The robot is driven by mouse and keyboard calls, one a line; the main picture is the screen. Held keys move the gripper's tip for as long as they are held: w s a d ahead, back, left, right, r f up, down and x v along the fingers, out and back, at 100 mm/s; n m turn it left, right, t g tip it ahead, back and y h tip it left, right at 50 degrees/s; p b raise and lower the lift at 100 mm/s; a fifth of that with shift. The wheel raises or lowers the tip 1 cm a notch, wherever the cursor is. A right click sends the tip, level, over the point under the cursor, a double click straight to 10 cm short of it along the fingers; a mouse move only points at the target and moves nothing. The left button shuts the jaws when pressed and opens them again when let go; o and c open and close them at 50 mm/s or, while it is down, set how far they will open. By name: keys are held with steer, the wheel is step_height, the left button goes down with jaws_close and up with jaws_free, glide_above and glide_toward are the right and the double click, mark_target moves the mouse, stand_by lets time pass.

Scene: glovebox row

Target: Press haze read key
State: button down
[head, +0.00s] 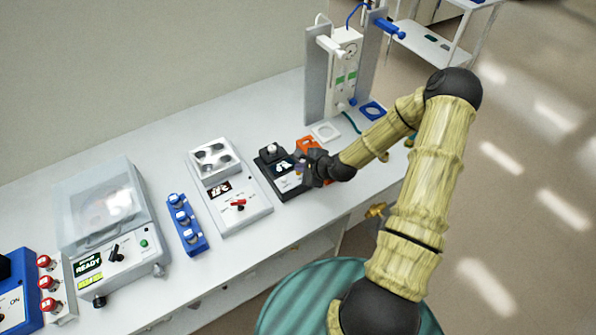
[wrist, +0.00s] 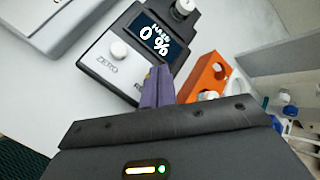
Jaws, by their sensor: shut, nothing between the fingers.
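The haze meter is a dark box (head: 270,165) on the bench in the head view. In the wrist view its body (wrist: 98,58) has a lit display (wrist: 152,38) reading "HAZE 0 %". A round white key (wrist: 119,49) sits above the word "ZERO". A second label starting with "R" shows at the left edge of my fingers; the read key itself is hidden behind them. My gripper (wrist: 158,76) has purple fingers, shut and empty, over the lower right of the meter's face. I cannot tell whether they touch the key. My gripper (head: 301,167) also shows in the head view.
An orange holder (wrist: 207,74) stands just right of the meter. Left of it is a grey-white instrument (head: 237,205) with a red switch, then a blue rack (head: 187,224) and a lidded machine (head: 130,255). A tall white stand (head: 345,75) rises behind.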

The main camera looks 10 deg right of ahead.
stand_by(0.4)
steer(key=shift+r+p, duration=0.65)
steer(key=shift+r, duration=0.15)
step_height(320, 180, up, 5)
steer(key=p, duration=0.4)
stand_by(0.8)
steer(key=s+r+n+g+h+b, duration=0.2)
steer(key=s+r+n+b, duration=0.1)
steer(key=s+r+n, duration=0.4)
steer(key=s+r+n+g+h+b, duration=0.2)
steer(key=s+r+n, duration=0.5)
steer(key=s+n, duration=0.6)
steer(key=shift+a+n+g+h+b, duration=0.3)
steer(key=shift+a+n+g+b, duration=0.15)
steer(key=shift+g+b, duration=0.25)
